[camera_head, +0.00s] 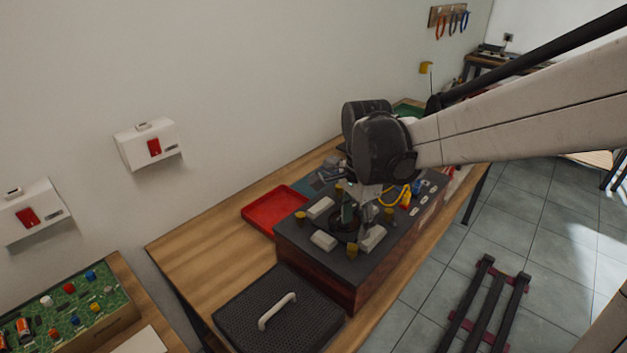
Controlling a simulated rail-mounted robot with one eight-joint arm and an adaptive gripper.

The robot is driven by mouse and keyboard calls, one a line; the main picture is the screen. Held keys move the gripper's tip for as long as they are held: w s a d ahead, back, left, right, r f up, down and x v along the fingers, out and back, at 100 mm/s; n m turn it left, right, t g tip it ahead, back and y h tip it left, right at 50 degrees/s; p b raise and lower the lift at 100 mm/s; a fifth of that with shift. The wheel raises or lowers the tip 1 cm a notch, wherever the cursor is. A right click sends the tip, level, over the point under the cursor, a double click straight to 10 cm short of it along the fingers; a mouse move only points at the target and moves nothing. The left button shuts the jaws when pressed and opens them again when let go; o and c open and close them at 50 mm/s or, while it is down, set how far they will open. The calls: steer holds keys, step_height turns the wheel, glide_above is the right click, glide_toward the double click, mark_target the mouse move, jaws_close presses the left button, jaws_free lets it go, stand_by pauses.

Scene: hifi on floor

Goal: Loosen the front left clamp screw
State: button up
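A box-shaped device (318,275) with a dark top and reddish-brown sides stands on the wooden table. On its top are small yellow screw-like knobs (300,216), one of them near the front edge (352,251), and pale blocks (323,240) around a dark ring (343,232). I cannot tell which knob is the front left clamp screw. My gripper (357,213) points down over the ring, among the blocks and knobs. Its fingers are small and blend with the parts behind, so contact and opening cannot be told.
A red tray (273,211) lies behind the device at left. A dark ribbed cover with a pale handle (277,311) lies in front on the wooden table (205,240). Yellow cable (398,196) is to the right of my gripper. A green circuit board (65,310) is at lower left.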

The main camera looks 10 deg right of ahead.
mark_target(352, 247)
step_height(352, 247, down, 8)
steer(key=shift+r+b, duration=0.15)
steer(key=shift+b, duration=0.15)
steer(key=shift+c, duration=0.5)
jaws_close()
